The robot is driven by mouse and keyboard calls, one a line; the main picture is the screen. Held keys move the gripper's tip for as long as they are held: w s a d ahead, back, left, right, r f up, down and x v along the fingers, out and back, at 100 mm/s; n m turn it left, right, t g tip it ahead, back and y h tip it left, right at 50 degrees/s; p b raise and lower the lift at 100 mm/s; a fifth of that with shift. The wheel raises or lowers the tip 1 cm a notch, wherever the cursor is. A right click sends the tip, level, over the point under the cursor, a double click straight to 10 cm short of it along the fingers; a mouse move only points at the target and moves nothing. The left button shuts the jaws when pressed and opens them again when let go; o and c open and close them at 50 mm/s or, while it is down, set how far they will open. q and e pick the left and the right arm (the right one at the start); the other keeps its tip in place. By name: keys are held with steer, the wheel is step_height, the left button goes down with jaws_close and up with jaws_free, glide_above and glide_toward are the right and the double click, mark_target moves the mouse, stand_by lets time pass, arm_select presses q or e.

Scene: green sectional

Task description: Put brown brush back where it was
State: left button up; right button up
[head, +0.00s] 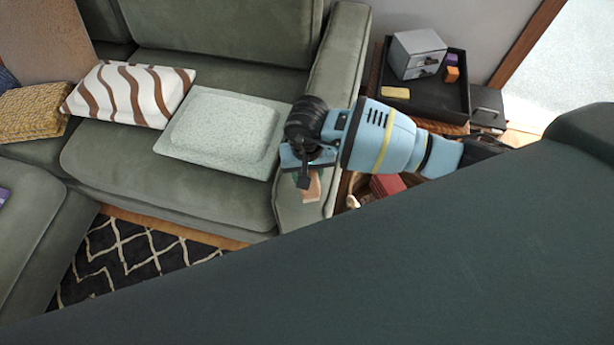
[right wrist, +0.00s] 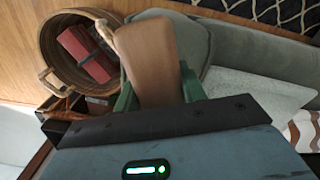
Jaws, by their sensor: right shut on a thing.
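The brown brush (right wrist: 148,60) is held between the green fingers of my right gripper (right wrist: 158,92) in the right wrist view. In the head view, my right gripper (head: 306,172) is over the sofa's right armrest, with a small part of the brush (head: 311,190) showing below it. A round wicker basket (right wrist: 50,57) with red items (right wrist: 86,53) in it lies beside the brush in the right wrist view. The red items also show in the head view (head: 386,184), partly hidden by my arm. My left gripper is out of view.
The green sofa (head: 225,75) carries a pale tray-like cushion (head: 222,132) and a striped pillow (head: 128,93). A side table at the back right holds a black tray (head: 432,102) with a small grey drawer box (head: 416,52). A dark surface fills the lower right.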

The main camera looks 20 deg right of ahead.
steer(key=shift+w+f, duration=0.15)
steer(key=shift+f, duration=0.75)
steer(key=shift+w+f, duration=0.1)
steer(key=shift+f, duration=0.75)
steer(key=shift+f, duration=0.1)
steer(key=shift+f, duration=0.15)
steer(key=o, duration=1)
step_height(320, 180, up, 12)
steer(key=shift+w+d+r+p, duration=0.15)
steer(key=shift+r+p, duration=0.1)
steer(key=shift+p, duration=0.15)
